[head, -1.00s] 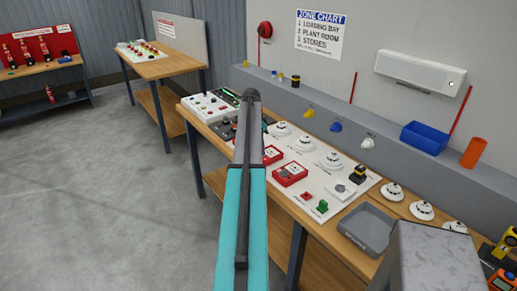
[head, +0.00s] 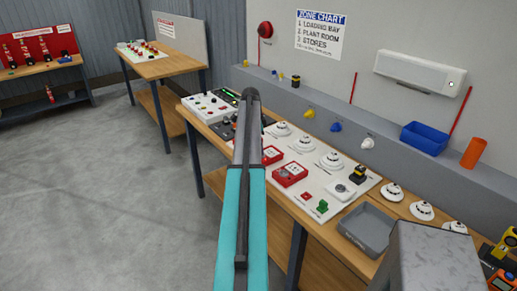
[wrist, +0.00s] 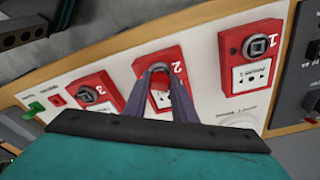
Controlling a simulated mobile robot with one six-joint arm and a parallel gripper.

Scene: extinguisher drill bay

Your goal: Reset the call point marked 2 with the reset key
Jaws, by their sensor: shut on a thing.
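The call point marked 2 (wrist: 173,88) is a red box on the white board, in the middle of the wrist view. The call point marked 1 (wrist: 251,78) is to the right and the call point marked 3 (wrist: 98,108) to the left; both show grey round fittings. In the head view, my arm hides the gripper.
The white board (head: 345,197) lies on the wooden bench, with several white detectors (head: 331,161) behind the call points. A green piece (head: 322,206) and a grey tray (head: 366,229) are at the near right. A control panel (head: 203,105) is at the far left.

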